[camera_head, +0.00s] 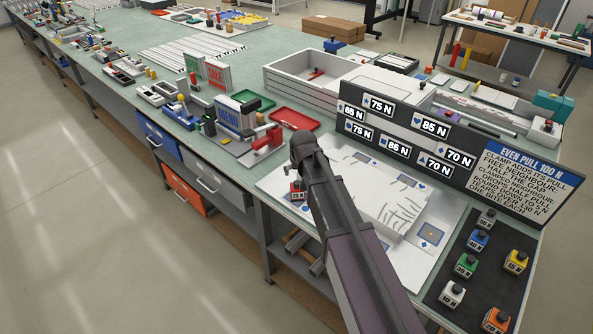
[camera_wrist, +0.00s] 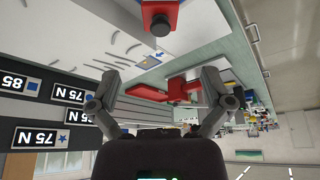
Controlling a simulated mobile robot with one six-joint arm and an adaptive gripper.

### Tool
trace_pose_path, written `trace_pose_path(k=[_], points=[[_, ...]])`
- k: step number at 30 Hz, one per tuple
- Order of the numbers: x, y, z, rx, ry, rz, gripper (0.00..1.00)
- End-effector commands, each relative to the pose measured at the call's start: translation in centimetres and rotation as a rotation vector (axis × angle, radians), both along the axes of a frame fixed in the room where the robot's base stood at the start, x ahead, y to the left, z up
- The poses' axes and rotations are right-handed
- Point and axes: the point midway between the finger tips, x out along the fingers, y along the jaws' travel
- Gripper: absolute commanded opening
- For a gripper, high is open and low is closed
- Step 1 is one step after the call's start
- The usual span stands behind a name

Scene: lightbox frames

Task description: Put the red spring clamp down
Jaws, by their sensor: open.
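The red spring clamp (camera_head: 296,188), a small block with a dark knob, sits upright near the left corner of the white board (camera_head: 276,181). In the wrist view the clamp (camera_wrist: 150,14) is at the top edge, partly cut off, knob towards me. My gripper (camera_wrist: 160,88) is open, its two fingers wide apart with nothing between them. The clamp lies outside the fingers and apart from them. In the head view my arm hides most of the gripper and part of the board.
A dark panel with force labels (camera_head: 400,140) and an instruction sign (camera_head: 515,180) stand behind the board. Several coloured clamps stand on a black mat (camera_head: 452,262) at right. A red tray (camera_head: 294,119) and a red vise (camera_head: 268,141) are close on the left.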

Motion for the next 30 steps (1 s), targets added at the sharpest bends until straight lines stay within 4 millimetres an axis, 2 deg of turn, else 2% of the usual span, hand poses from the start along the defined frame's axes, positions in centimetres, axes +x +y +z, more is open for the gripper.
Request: trace_pose_path(k=[23, 26, 30], points=[[-0.2, -0.2, 0.0, -0.001, 0.002, -0.001, 1.00], [-0.9, -1.2, -0.1, -0.005, 0.014, -0.009, 1.00], [-3.2, -4.3, -0.4, -0.016, 0.056, -0.036, 1.00]])
